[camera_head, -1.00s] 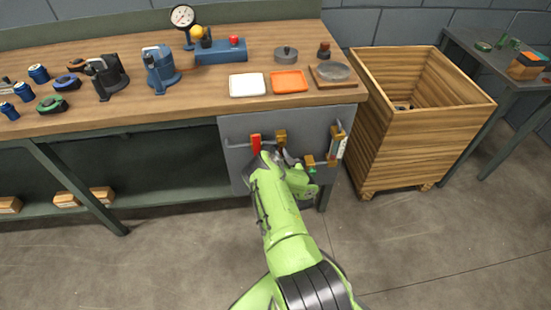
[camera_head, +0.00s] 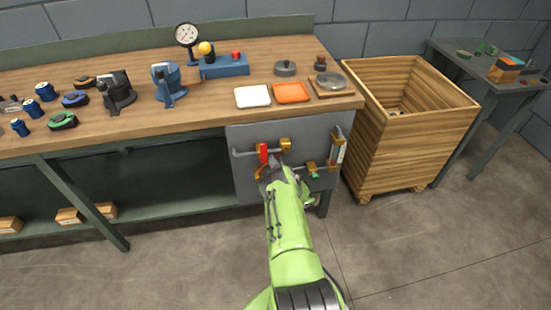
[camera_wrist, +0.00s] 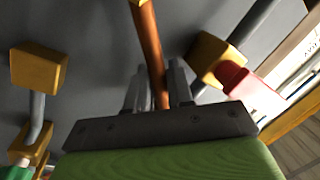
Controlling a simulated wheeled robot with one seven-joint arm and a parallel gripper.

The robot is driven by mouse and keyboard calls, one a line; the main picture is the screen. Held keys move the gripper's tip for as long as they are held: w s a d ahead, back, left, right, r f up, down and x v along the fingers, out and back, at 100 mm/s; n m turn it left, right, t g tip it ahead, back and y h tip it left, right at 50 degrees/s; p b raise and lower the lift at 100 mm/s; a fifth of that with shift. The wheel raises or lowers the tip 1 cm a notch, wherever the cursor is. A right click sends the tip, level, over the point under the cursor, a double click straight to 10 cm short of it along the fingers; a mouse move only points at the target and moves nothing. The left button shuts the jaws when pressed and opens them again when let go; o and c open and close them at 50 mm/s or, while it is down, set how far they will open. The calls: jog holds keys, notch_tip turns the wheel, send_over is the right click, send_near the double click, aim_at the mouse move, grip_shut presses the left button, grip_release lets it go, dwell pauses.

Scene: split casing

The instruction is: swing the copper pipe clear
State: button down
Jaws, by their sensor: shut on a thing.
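The copper pipe (camera_wrist: 149,45) runs from the top of the wrist view down between the two fingers of my gripper (camera_wrist: 158,92). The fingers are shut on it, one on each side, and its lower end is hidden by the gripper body. In the head view my gripper (camera_head: 277,172) is in front of the grey panel (camera_head: 246,178) under the bench top, just below a red handle (camera_head: 264,153) and a brass block (camera_head: 285,145).
In the wrist view a brass block (camera_wrist: 38,68) stands left of the pipe. Another brass block (camera_wrist: 212,58) and the red handle (camera_wrist: 250,90) are close on the right. A wooden bin (camera_head: 405,150) stands right of the panel. The floor in front is clear.

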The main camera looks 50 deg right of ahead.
jog(key=shift+w+a+r+m, duration=0.1)
jog(key=shift+a+r+m, duration=0.05)
jog(key=shift+m, duration=0.25)
jog(key=c, duration=1.2)
grip_release()
